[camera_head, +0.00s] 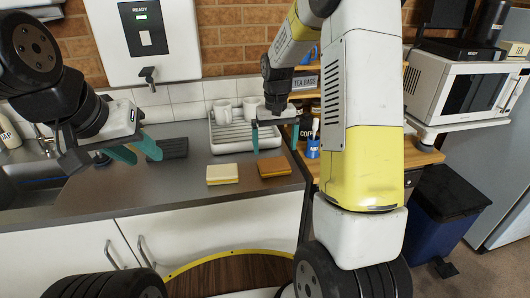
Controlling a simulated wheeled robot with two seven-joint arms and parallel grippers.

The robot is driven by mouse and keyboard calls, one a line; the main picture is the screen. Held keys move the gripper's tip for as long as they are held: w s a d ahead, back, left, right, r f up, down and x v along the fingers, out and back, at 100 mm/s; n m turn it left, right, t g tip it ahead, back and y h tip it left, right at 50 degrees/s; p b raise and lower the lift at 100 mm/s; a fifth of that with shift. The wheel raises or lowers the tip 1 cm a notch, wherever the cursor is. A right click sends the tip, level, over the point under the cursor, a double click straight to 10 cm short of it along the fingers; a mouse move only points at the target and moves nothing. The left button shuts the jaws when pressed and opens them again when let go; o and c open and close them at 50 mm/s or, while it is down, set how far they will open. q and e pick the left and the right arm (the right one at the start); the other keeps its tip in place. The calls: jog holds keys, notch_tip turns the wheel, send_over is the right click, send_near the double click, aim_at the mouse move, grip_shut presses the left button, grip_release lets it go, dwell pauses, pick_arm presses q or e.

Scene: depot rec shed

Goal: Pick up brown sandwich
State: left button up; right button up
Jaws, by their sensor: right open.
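The brown sandwich (274,168) lies flat on the grey counter near its front edge, right of a pale cream-yellow one (222,175). My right gripper (275,149) points down just above and behind the brown sandwich. Its teal fingers are spread wide with nothing between them, and they look clear of the sandwich. My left gripper (143,157) hangs over the counter to the left, beside a dark grey slab. Its teal fingers stand apart, with nothing seen between them.
A white rack (216,146) with white mugs stands behind the sandwiches. The sink (30,185) is at the left. A wooden shelf with jars and a blue cup (313,149) is close on the right. A microwave (455,92) stands further right.

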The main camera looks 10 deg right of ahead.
aim_at(274, 163)
notch_tip(274, 163, down, 7)
jog(key=shift+f, duration=0.1)
jog(key=c, duration=0.7)
